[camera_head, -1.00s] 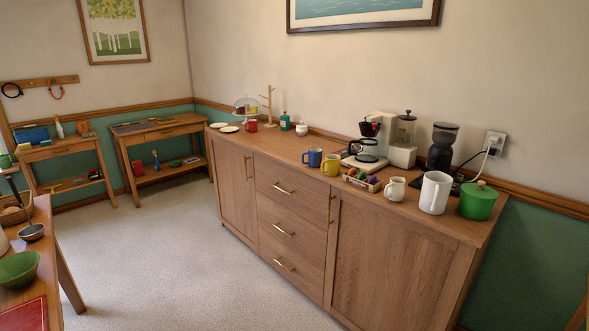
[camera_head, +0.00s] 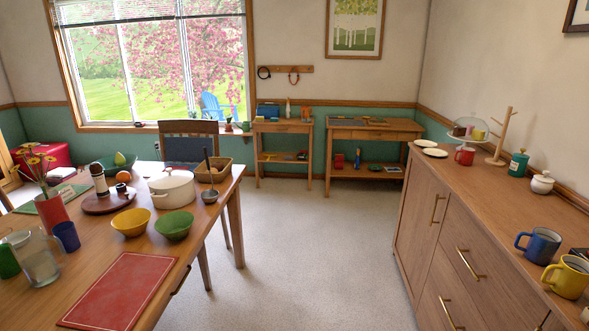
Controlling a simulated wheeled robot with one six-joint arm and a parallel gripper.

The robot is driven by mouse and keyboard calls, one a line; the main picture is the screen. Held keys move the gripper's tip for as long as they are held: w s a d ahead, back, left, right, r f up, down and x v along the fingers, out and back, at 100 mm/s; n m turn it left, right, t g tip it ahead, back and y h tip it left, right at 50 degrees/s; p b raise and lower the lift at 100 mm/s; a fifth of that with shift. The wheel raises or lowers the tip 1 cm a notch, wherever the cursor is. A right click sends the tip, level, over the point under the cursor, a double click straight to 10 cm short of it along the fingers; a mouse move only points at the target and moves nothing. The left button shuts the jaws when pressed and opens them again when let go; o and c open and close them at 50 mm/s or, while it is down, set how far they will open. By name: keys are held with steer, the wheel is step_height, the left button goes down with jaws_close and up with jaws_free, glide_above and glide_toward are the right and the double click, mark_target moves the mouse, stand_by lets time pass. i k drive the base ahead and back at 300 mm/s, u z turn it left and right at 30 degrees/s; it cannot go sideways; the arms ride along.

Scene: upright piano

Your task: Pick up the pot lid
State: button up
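A white pot with its lid (camera_head: 171,179) on top stands on the wooden dining table at the left. The lid is pale, with a small knob in its middle, and sits level on the pot. My gripper is not in view, so whether it is open or shut does not show.
A sideboard (camera_head: 435,215) with mugs stands at the right. The carpet (camera_head: 310,235) between them is clear.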

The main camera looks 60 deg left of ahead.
mark_target(171, 179)
steer(key=u, duration=1.95)
steer(key=i, duration=3.9)
steer(key=u, duration=2.9)
